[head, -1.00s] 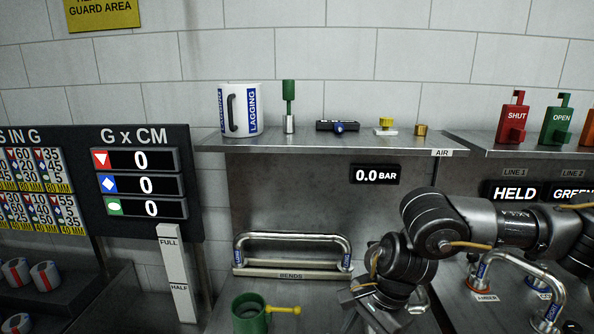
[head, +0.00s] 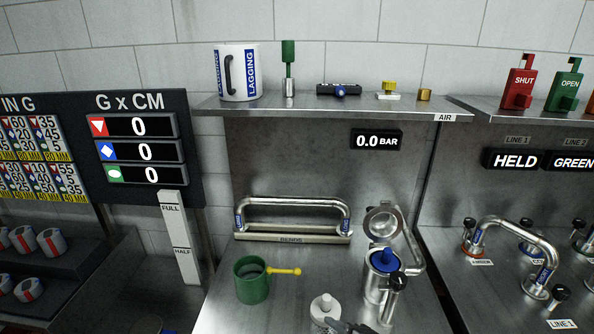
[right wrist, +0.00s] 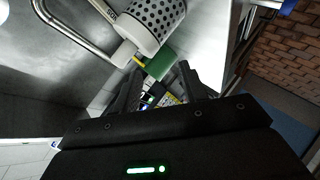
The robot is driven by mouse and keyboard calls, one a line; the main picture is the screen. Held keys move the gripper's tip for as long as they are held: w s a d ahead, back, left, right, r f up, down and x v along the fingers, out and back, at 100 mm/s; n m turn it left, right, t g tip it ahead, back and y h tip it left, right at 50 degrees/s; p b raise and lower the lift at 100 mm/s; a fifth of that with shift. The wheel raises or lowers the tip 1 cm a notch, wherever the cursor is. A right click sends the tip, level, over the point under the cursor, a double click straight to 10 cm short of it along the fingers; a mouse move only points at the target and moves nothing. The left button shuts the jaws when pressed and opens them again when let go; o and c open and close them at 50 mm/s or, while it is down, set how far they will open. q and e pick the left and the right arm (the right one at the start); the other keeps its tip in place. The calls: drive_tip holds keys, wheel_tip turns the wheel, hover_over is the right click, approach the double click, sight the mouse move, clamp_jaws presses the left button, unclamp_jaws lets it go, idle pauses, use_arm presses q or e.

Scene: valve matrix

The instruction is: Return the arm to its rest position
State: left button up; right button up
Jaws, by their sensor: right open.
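My right gripper (right wrist: 160,75) shows in the right wrist view with its two dark fingers apart and nothing seen between them. Beyond the fingers are a green piece (right wrist: 159,65) and a white perforated cylinder (right wrist: 152,22); whether they touch the fingers cannot be told. My left gripper is in neither view.
The bench holds a green mug-like cup (head: 252,282) with a yellow handle, a steel vessel with a blue top (head: 383,262), a white knobbed part (head: 325,308) and a bends rack (head: 290,240). A bent pipe (head: 515,240) stands at right. The shelf (head: 300,107) carries several small items.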

drive_tip(key=s+d+f+m+g+h, duration=0.65)
drive_tip(key=s+d+f+m, duration=0.75)
drive_tip(key=s+d+m, duration=0.4)
drive_tip(key=s+f+n+g, duration=0.2)
drive_tip(key=s+f, duration=0.1)
drive_tip(key=f, duration=2.5)
drive_tip(key=s+d+f+g, duration=0.1)
drive_tip(key=s+d+f, duration=0.1)
drive_tip(key=s+f, duration=1.2)
drive_tip(key=shift+s+d+n, duration=0.2)
drive_tip(key=shift+s+n, duration=0.1)
drive_tip(key=shift+s, duration=0.65)
drive_tip(key=shift+f, duration=0.1)
